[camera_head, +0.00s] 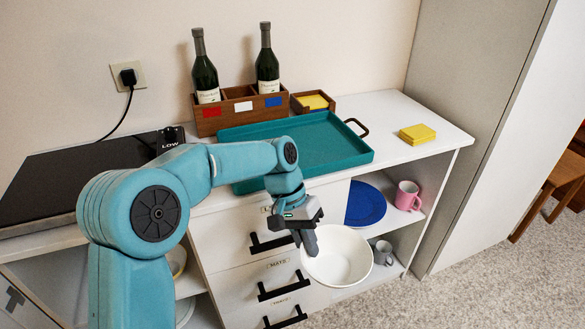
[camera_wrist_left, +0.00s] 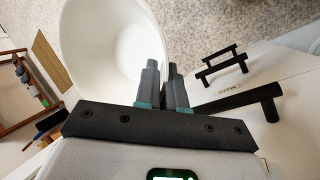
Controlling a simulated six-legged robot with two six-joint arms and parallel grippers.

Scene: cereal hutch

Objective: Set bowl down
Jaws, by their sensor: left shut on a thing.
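A white bowl (camera_head: 338,257) hangs in front of the hutch, below the counter edge, with its open side showing and tilted in the head view. My left gripper (camera_head: 307,240) is shut on the bowl's left rim. In the left wrist view the bowl (camera_wrist_left: 98,50) is at the upper left, its wall between the fingers of my left gripper (camera_wrist_left: 162,85). The fingertips are partly hidden by the bowl. A teal tray (camera_head: 330,148) with a raised rim lies on the white counter (camera_head: 425,158). My right gripper is not in view.
Two bottles stand in a wooden rack (camera_head: 240,115) behind the tray. Yellow napkins (camera_head: 417,134) lie at the right. Open shelves below hold a blue plate (camera_head: 364,204), a pink mug (camera_head: 408,196) and a grey mug (camera_head: 383,253). Drawers with black handles (camera_head: 284,289) are beside the bowl.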

